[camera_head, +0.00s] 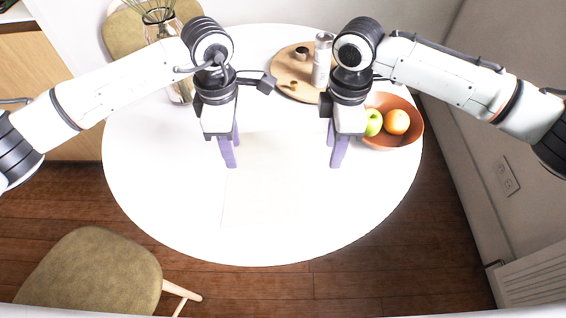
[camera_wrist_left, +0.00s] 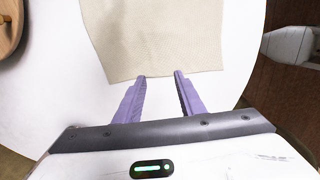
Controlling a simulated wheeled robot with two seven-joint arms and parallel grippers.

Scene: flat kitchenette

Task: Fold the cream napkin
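The cream napkin (camera_head: 262,185) lies flat and unfolded on the white table, very pale against it. In the left wrist view, the napkin (camera_wrist_left: 155,38) spreads beyond my fingertips, one edge running just by them. My left gripper (camera_head: 233,165) is over the napkin's far left part. In the left wrist view its purple fingers (camera_wrist_left: 160,75) are apart with nothing clearly held between them. My right gripper (camera_head: 336,166) points down to the right of the napkin, apart from it; its two fingers look spread and empty.
A terracotta bowl (camera_head: 408,140) with fruit stands just right of my right gripper. A round wooden board (camera_head: 290,88) with a bottle (camera_head: 322,65) is at the back, and a glass vase (camera_head: 178,90) is back left. The table's front (camera_head: 250,248) is clear.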

